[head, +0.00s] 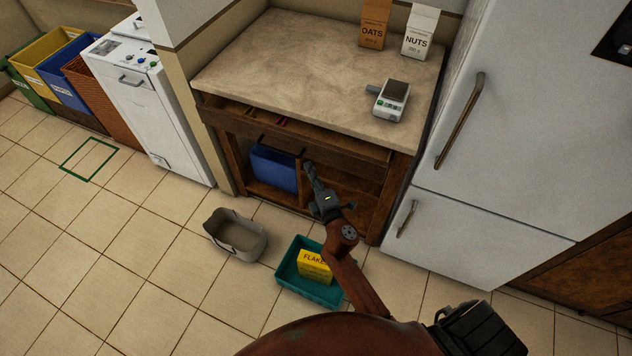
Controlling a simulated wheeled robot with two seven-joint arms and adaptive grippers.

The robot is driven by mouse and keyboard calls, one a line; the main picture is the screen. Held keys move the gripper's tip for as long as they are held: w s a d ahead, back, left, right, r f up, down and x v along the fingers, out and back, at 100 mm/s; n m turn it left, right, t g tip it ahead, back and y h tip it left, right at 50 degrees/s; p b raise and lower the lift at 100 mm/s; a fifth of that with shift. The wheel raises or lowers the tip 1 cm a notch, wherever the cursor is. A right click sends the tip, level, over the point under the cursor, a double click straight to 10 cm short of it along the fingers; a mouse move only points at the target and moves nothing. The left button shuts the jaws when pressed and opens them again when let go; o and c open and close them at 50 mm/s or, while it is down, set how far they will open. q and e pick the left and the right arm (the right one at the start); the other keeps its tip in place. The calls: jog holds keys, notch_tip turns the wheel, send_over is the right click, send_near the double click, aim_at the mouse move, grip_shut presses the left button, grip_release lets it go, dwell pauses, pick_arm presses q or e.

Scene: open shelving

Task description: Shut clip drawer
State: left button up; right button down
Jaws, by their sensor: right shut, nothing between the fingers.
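The wooden drawer (345,147) sits right under the stone worktop of the low cabinet. It stands a little open: a narrow dark gap shows behind its front, with a few small coloured things inside that are too small to name. My right gripper (309,168) is shut and empty. Its fingertips are just below the drawer front, near a dark handle (300,153); I cannot tell whether they touch. My left gripper is not in view.
A blue bin (273,168) stands in the open shelf below. A grey basket (236,236) and a teal crate (297,287) with a yellow FLAKES box (314,266) are on the floor. A white fridge (510,130) stands at the right. A scale (391,101) is on the worktop.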

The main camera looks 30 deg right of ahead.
jog(key=w+d, duration=0.1)
jog(key=d, duration=0.1)
jog(key=shift+w+d, duration=0.35)
jog(key=shift+w, duration=0.05)
jog(key=shift+w+d, duration=0.15)
